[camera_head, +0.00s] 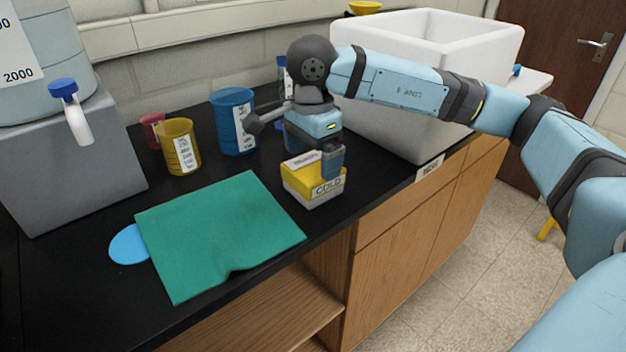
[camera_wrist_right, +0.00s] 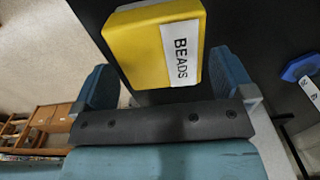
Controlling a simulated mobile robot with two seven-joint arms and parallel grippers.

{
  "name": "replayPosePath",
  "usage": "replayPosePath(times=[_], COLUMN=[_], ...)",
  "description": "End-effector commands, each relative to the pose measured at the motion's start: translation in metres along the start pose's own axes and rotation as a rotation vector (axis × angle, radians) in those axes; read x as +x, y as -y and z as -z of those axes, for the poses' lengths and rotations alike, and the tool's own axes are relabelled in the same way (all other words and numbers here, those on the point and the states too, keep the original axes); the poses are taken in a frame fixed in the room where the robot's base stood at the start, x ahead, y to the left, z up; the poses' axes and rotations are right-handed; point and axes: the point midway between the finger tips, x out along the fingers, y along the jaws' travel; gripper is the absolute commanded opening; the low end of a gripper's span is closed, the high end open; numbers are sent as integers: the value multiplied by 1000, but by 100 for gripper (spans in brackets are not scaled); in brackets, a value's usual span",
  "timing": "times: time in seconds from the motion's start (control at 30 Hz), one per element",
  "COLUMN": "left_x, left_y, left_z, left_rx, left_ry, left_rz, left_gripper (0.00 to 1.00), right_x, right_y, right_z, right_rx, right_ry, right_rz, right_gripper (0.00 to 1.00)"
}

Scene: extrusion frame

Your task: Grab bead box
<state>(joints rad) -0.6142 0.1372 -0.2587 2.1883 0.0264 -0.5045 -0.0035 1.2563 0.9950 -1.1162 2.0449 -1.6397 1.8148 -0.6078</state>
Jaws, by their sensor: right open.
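The bead box (camera_head: 315,190) is a small yellow and white box on the black counter, near its front edge. In the right wrist view the bead box (camera_wrist_right: 135,45) shows a yellow top with a white label reading BEADS. My right gripper (camera_head: 327,158) is just above the box in the head view, pointing down and covering part of its top. In the right wrist view my right gripper (camera_wrist_right: 163,68) is open, with the near part of the box between its two blue fingers. I cannot tell whether either finger touches it. My left gripper is not in view.
A green mat (camera_head: 220,235) lies left of the box, over a blue disc (camera_head: 128,245). A yellow cup (camera_head: 180,147), red cup (camera_head: 152,130) and blue cup (camera_head: 234,122) stand behind. A white basin (camera_head: 400,110) stands right; a grey block (camera_head: 70,150) stands far left.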

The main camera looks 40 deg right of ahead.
Motion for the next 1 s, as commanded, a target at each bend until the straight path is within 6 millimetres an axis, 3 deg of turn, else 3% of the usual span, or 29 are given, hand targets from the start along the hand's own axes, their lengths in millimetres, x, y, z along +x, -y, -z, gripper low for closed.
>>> replayPosePath(times=[0.27,0.5,0.77,0.9,1.0], left_x=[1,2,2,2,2], left_y=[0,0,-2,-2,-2], left_z=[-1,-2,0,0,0], left_rx=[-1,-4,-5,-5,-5], left_ry=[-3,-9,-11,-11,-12], left_rz=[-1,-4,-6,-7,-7], left_gripper=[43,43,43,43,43], right_x=[19,54,58,58,58], right_y=[-1,-1,0,0,0], right_z=[1,2,2,2,2], right_rx=[1,1,0,0,0], right_ry=[0,1,1,1,1], right_rz=[-2,-2,-1,-1,0], right_gripper=[100,100,100,68,63])
